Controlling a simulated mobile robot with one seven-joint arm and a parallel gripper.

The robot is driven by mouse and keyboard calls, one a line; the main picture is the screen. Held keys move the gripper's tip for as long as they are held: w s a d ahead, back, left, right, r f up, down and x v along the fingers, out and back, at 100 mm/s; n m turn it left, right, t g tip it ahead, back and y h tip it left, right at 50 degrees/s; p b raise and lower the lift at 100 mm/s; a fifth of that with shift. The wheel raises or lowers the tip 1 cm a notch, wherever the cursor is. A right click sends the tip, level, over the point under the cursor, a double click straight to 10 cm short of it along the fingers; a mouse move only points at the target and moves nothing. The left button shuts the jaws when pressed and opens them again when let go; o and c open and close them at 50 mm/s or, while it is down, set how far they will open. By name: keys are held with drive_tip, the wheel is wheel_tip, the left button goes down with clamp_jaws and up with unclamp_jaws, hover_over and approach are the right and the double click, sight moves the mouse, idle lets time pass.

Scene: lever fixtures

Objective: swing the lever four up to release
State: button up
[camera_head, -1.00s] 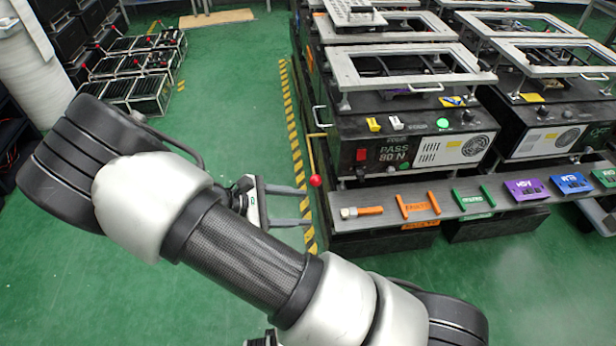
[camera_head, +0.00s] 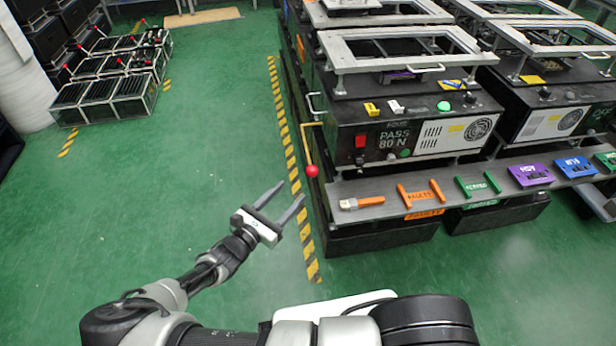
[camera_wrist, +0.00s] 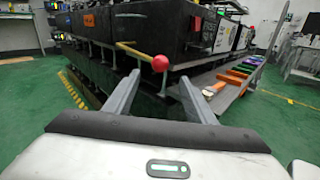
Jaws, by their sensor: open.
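A lever with a yellow bar (camera_head: 306,143) and a red ball knob (camera_head: 312,171) hangs at the left side of the nearest black fixture (camera_head: 415,125) in the head view. Its knob is at the lower end. In the wrist view the red knob (camera_wrist: 160,63) shows beyond my fingertips, with the yellow bar running left from it. My gripper (camera_head: 290,194) is open and empty, a short way left of and below the knob in the head view. It does not touch the lever. No label "four" is readable on the lever.
A grey shelf (camera_head: 385,208) with a brush and coloured tools juts out right of the knob. A yellow-black floor stripe (camera_head: 291,160) runs along the fixtures. More crates with red-knobbed levers (camera_head: 110,85) stand at far left. The green floor between is clear.

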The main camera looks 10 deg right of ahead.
sight(308, 176)
drive_tip(key=b+x, duration=0.1)
drive_tip(key=x, duration=0.9)
drive_tip(key=shift+b, duration=0.3)
